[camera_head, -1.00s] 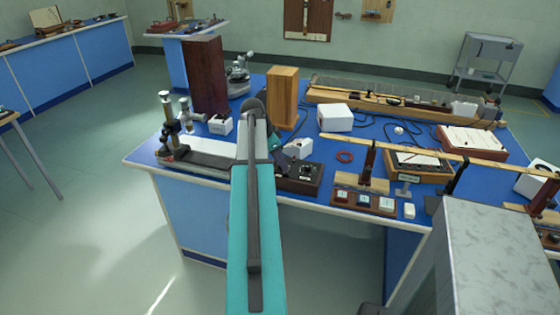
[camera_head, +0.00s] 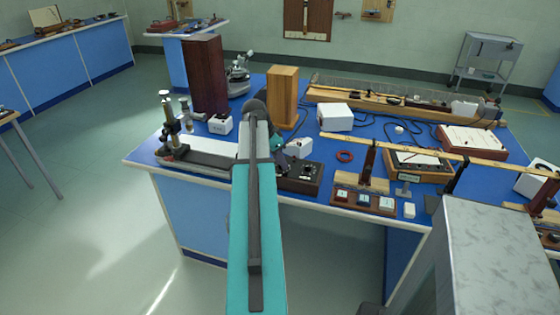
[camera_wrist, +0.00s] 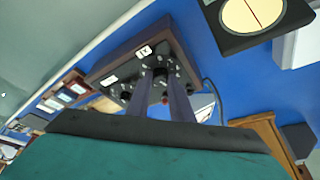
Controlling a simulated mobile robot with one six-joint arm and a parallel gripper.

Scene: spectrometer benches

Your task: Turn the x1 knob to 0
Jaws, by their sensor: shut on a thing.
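The dark resistance box (camera_head: 312,188) sits near the front edge of the blue bench, just right of my arm in the head view. In the wrist view the box (camera_wrist: 105,70) shows black knobs with dial marks and small white labels; a label (camera_wrist: 144,50) close to my fingers seems to read x1. My gripper (camera_wrist: 161,76) is at the box's top, its two dark fingers shut on a black knob there. The fingers hide most of this knob, so I cannot read its setting. Another black knob (camera_wrist: 125,92) stands to the left in the wrist view.
A white box (camera_head: 299,148) stands close behind the resistance box. A brass instrument (camera_head: 170,125) stands left. A wooden block (camera_head: 283,98) stands behind.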

